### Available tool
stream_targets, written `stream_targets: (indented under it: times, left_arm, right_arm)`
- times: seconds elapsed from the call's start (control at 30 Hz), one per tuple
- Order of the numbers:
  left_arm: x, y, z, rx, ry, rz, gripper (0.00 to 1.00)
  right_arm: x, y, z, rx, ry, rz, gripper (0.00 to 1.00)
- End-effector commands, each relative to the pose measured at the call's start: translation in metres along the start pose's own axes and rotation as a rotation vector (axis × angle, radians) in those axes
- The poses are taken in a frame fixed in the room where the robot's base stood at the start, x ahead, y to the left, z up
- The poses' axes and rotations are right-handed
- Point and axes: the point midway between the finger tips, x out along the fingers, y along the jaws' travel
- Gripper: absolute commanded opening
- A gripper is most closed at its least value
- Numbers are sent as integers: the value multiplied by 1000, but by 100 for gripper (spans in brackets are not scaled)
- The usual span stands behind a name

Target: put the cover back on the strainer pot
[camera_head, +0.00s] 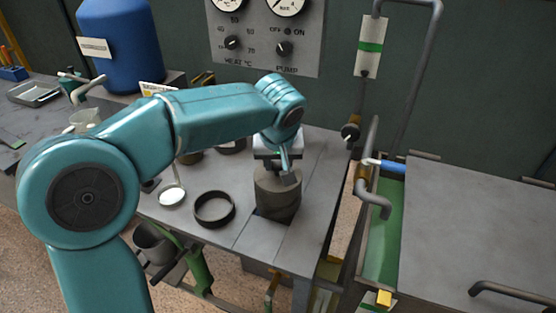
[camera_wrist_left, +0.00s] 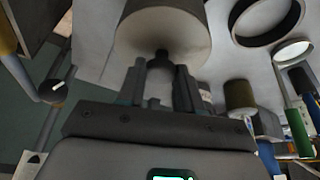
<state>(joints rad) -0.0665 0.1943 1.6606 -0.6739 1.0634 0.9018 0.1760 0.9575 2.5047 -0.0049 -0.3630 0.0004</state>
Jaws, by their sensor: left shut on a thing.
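The strainer pot (camera_head: 277,204) is a dull grey-brown cylinder standing near the front edge of the grey bench. Its cover (camera_head: 266,174) appears as the flat top of the cylinder and has a small dark knob (camera_wrist_left: 160,57). My left gripper (camera_head: 286,176) reaches down over the cover from behind, and its fingers are shut on the knob in the left wrist view (camera_wrist_left: 160,74). The cover lines up with the pot, but I cannot tell whether it is fully seated or slightly raised. My right gripper is not in view.
A black ring (camera_head: 198,221) and a white round dish (camera_head: 172,196) lie left of the pot. A blue drum (camera_head: 121,50) stands at the back left. Bent grey pipes (camera_head: 364,170) and a green-lined trough (camera_head: 381,240) are on the right. The bench between pot and pipes is clear.

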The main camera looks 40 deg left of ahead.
Motion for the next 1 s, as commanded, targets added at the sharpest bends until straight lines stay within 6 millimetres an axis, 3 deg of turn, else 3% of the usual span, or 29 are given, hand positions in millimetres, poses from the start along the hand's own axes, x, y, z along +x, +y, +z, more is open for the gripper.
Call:
stream_targets:
  times: [0.73, 0.77, 0.83, 1.0]
  left_arm:
    - [18, 0, 7, 0, 1, 1, 0]
    - [18, 0, 7, -1, 2, 1, 38]
    - [17, 0, 7, 0, 1, 1, 61]
    - [17, 0, 7, 0, 1, 0, 65]
  right_arm:
    - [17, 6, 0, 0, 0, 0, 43]
    - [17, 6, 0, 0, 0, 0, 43]
    - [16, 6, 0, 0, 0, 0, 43]
    - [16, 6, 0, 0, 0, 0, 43]
